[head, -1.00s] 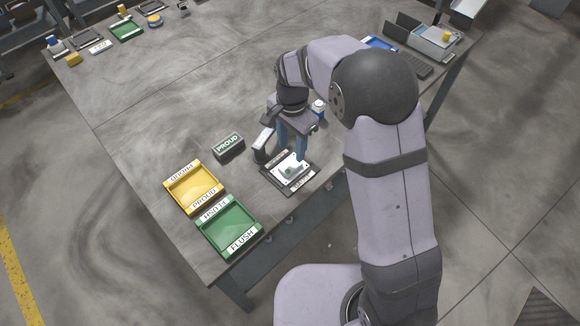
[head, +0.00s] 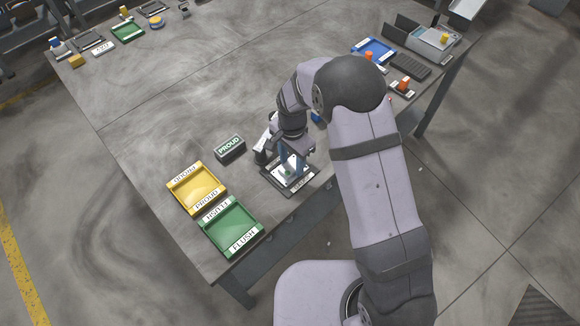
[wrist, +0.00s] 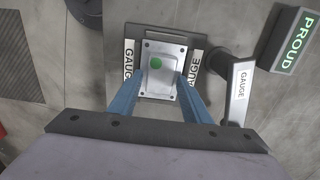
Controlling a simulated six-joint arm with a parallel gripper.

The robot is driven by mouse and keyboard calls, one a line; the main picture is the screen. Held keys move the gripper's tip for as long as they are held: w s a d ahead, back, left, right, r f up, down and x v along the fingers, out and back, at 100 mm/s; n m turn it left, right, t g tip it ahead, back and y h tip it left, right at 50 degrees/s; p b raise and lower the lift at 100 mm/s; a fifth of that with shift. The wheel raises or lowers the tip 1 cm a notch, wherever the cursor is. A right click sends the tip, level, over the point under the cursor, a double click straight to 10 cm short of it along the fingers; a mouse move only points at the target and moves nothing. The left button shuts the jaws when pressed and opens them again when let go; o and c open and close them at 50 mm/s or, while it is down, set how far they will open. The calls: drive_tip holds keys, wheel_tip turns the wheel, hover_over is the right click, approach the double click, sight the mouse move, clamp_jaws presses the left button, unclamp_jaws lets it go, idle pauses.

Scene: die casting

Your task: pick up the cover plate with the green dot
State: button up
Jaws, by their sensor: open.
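The cover plate (wrist: 151,84) is a light metal rectangle with holes near its corners and a raised middle. A green dot (wrist: 157,63) is on that middle. The plate lies on a dark gauge base (wrist: 118,44) with white GAUGE labels, which also shows in the head view (head: 271,179). My gripper (wrist: 157,112) is open, with its blue fingers to the left and right of the plate's near part in the wrist view. In the head view my gripper (head: 289,169) is down at the gauge and hides part of the plate. Whether the fingers touch the plate cannot be told.
A dark gauge instrument with a GAUGE-labelled arm (wrist: 239,93) stands close on the right in the wrist view. A PROUD sign block (head: 230,148) is nearby. A yellow PROUD tray (head: 197,187) and a green FLUSH tray (head: 231,227) lie left of the gauge. The table's middle is clear.

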clamp_jaws()
drive_tip(key=shift+w+r, duration=0.1)
